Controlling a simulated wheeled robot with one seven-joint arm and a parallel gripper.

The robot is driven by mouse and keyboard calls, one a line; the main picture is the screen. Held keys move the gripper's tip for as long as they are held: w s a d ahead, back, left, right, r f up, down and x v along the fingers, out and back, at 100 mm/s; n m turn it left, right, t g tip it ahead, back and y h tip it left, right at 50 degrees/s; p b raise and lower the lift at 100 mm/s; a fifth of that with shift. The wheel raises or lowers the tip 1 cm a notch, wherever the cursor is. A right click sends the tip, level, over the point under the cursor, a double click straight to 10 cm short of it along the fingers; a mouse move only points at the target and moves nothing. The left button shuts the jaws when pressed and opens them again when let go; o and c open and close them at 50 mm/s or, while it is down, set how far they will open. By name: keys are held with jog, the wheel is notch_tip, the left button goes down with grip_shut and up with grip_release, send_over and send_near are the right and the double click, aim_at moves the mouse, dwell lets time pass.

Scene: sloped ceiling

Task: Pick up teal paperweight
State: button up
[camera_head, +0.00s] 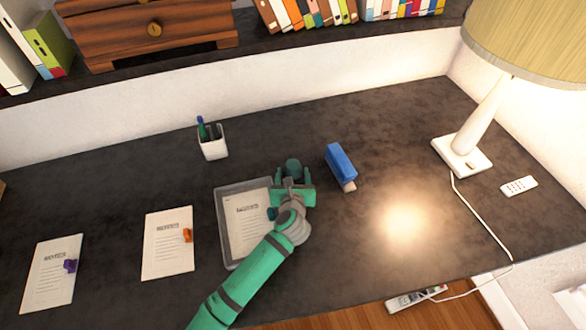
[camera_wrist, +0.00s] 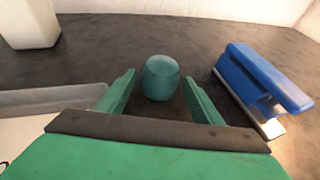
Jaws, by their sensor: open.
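The teal paperweight (camera_wrist: 161,78) is a small rounded block standing on the dark desk, just past the fingertips in the wrist view. In the head view the paperweight (camera_head: 292,166) shows just beyond my gripper. My gripper (camera_head: 292,178) is open, and its green fingers are on either side of the line to the paperweight. In the wrist view my gripper (camera_wrist: 160,93) has a wide gap with nothing held in it. I cannot tell if the fingers reach partly around the paperweight.
A blue stapler (camera_head: 341,165) stands close on the right. A grey tray (camera_head: 226,212) with a paper lies under my arm on the left. A white pen cup (camera_head: 213,143) stands back left. A lamp (camera_head: 462,157) and remote (camera_head: 518,186) are far right.

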jog(key=shift+w+f, duration=0.25)
jog(key=shift+w, duration=0.3)
jog(key=c, duration=1.1)
jog(key=shift+r, duration=0.1)
